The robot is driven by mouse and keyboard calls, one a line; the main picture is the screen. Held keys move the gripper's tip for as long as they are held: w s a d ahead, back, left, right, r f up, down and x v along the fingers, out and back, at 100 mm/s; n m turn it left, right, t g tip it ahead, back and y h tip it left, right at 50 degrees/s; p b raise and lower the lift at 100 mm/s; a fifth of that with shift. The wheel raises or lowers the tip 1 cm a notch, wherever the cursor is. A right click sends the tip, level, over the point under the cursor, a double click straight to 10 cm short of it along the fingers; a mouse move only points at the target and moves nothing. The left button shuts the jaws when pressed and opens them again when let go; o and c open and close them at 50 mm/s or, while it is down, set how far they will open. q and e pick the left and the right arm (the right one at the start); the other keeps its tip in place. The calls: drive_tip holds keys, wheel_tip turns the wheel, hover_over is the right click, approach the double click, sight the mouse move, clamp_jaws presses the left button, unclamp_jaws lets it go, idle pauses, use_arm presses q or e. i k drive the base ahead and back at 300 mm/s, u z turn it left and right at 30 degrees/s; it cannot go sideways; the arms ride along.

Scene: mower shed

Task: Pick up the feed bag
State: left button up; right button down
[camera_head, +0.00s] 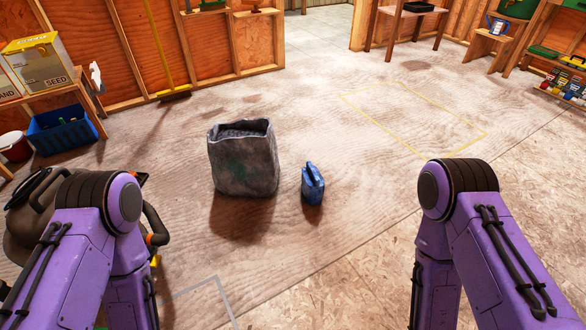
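A grey, worn, open-topped bag (246,165), which looks like the feed bag, stands upright on the wooden floor a little left of the middle. A small blue container (313,184) with a handle stands on the floor just right of it, apart from it. My two purple arms reach in at the lower left and lower right, well short of the bag. Both grippers are out of the picture, so I cannot see their fingers. Nothing touches the bag.
A dark machine with hoses (35,215) is at the left, partly behind my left arm. A blue crate (62,131) and shelf line the left wall. A broom (172,93) leans at the back wall. A yellow-outlined floor area (430,110) at the right is empty.

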sight(313, 186)
drive_tip(key=z, duration=0.15)
drive_tip(key=i, duration=1.6)
drive_tip(key=z, duration=0.55)
drive_tip(key=i, duration=0.4)
drive_tip(key=z, duration=0.15)
